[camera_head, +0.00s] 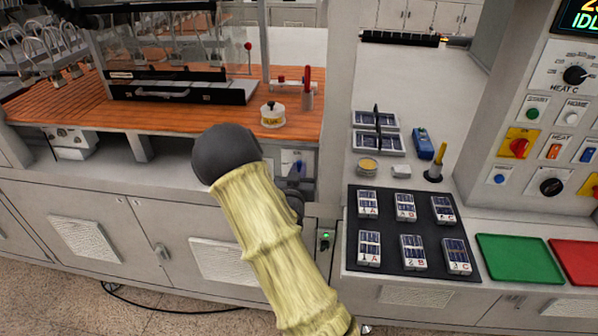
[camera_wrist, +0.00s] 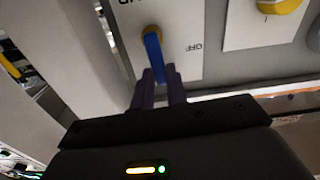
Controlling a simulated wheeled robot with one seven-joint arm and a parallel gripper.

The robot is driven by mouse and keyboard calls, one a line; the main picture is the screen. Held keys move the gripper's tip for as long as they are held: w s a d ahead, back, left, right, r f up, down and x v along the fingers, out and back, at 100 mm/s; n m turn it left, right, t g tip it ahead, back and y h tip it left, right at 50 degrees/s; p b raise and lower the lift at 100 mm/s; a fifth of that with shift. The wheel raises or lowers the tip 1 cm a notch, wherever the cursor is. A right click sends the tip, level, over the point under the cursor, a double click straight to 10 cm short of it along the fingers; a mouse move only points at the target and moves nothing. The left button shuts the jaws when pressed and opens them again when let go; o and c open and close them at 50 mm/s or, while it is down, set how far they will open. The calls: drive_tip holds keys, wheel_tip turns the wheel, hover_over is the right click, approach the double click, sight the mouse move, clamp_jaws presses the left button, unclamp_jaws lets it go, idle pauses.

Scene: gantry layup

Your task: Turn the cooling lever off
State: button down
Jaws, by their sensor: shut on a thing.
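The blue lever (camera_wrist: 153,48) shows in the wrist view on a white plate (camera_wrist: 181,22). It runs from its pivot down the picture, tilted slightly. The letters "OFF" stand upside down on the plate to its right, apart from the lever. My gripper (camera_wrist: 160,76) has its two dark purple fingers on either side of the lever's free end and is shut on it. The fingers hide the lever's tip. In the head view my arm covers much of the area below the wooden bench, and the grip itself cannot be made out there.
A yellow knob (camera_wrist: 280,5) sits on another plate beside the lever in the wrist view. A black mat (camera_head: 386,228) with several labelled blocks lies to the right.

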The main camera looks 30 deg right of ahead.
drive_tip(key=a+n, duration=0.1)
drive_tip(key=n, duration=0.2)
drive_tip(key=w+f+n+b, duration=0.1)
drive_tip(key=n, duration=0.2)
drive_tip(key=a+n, duration=0.1)
drive_tip(key=n, duration=0.2)
drive_tip(key=shift+w+a+f+n, duration=0.25)
drive_tip(key=shift+w+a+n, duration=0.05)
drive_tip(key=shift+w, duration=0.05)
drive_tip(key=n, duration=0.1)
drive_tip(key=f+n, duration=0.1)
drive_tip(key=n, duration=0.2)
drive_tip(key=shift+w+a+f+b, duration=0.15)
drive_tip(key=shift+a+f+b, duration=0.05)
drive_tip(key=shift+a+b, duration=0.1)
drive_tip(key=shift+f+n, duration=0.3)
drive_tip(key=shift+n, duration=0.65)
drive_tip(key=shift+f+n, duration=0.25)
drive_tip(key=shift+n, duration=0.7)
drive_tip(key=c, duration=1.4)
unclamp_jaws()
drive_tip(key=shift+w, duration=0.1)
